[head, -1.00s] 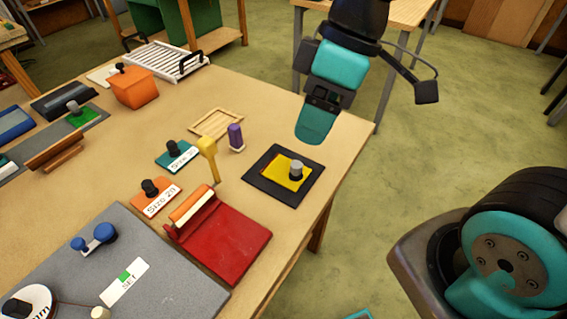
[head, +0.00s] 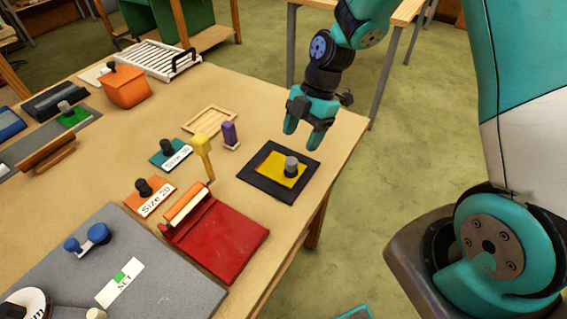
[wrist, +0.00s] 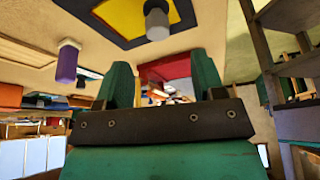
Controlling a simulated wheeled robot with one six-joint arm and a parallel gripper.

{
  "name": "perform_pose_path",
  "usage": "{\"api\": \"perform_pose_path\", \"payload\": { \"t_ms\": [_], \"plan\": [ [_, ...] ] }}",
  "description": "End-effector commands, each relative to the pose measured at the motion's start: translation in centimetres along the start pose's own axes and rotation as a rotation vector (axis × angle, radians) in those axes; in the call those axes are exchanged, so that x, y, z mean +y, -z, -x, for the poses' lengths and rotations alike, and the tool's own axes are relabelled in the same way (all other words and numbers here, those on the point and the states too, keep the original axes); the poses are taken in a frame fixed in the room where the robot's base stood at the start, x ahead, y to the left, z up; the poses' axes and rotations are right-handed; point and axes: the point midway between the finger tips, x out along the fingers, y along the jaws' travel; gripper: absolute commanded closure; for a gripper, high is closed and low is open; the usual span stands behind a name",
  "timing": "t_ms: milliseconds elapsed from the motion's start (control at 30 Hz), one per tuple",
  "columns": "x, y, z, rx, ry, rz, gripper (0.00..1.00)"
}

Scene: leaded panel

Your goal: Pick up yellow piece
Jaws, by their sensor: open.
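The yellow piece (head: 277,171) is a flat yellow plate with a grey cylindrical knob (head: 291,166) standing on it. It lies on a black square mat (head: 266,188) near the right edge of the table. My gripper (head: 302,130) is open and empty, above the table just behind the mat, with its fingers pointing down. In the wrist view, the yellow piece (wrist: 122,17) and its grey knob (wrist: 157,20) show at the top, beyond the two green fingers (wrist: 164,85).
A purple peg (head: 229,134) and a wooden tray (head: 209,121) stand left of the mat. The table surface between gripper and mat is clear.

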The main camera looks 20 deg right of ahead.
Motion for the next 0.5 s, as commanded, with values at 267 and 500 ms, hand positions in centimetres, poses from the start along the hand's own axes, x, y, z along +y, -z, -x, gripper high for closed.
{"api": "perform_pose_path", "payload": {
  "t_ms": [267,500],
  "plan": [
    [0.0,0.1,-3.3,0.000,0.001,-0.001,0.37],
    [0.1,-0.1,-5.5,0.001,0.005,-0.002,0.37]
  ]
}}
